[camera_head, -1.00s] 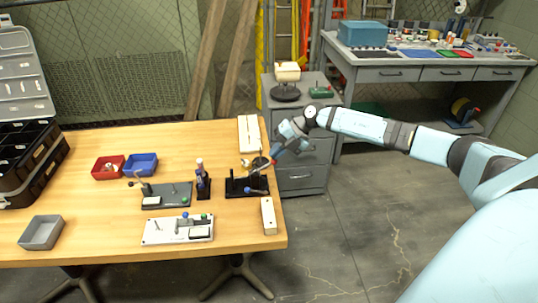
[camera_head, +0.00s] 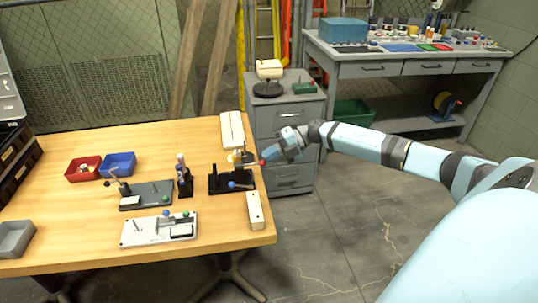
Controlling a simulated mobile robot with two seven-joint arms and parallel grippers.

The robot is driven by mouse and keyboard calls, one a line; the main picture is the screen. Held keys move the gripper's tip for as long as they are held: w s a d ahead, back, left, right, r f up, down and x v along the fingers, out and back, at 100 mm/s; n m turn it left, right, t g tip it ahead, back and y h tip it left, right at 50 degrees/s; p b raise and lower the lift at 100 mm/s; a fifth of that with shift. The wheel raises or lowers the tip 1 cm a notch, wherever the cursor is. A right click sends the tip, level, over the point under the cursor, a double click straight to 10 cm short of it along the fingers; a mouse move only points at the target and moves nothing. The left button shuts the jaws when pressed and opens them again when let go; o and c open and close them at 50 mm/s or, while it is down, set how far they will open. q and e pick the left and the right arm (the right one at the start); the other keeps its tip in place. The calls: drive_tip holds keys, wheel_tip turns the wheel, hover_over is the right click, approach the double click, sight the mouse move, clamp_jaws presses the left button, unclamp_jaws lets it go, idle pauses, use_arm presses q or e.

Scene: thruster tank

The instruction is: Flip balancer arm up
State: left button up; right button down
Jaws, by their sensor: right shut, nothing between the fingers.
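The balancer (camera_head: 218,184) appears to be the small black stand near the right edge of the wooden table. My right gripper (camera_head: 266,155) comes in from the right, just right of and slightly above the stand, and is shut and empty. A small red spot shows by its fingertips. I cannot tell whether the fingers touch the balancer. My left gripper is not in view.
The wooden table (camera_head: 80,225) also holds a grey device (camera_head: 148,193), a white device (camera_head: 140,233), a bottle holder (camera_head: 184,184), red (camera_head: 84,168) and blue (camera_head: 119,164) bins, and white blocks (camera_head: 254,211). A grey drawer cabinet (camera_head: 290,115) stands behind my right gripper.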

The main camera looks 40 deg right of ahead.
drive_tip(key=shift+f, duration=0.1)
idle(0.3)
use_arm(q)
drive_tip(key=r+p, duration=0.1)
drive_tip(key=p, duration=0.1)
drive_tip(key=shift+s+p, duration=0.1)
drive_tip(key=shift+p, duration=0.25)
use_arm(e)
drive_tip(key=w+r+v, duration=0.1)
drive_tip(key=r+v, duration=0.1)
drive_tip(key=v, duration=1)
drive_tip(key=shift+a+r, duration=0.15)
drive_tip(key=shift+r, duration=0.05)
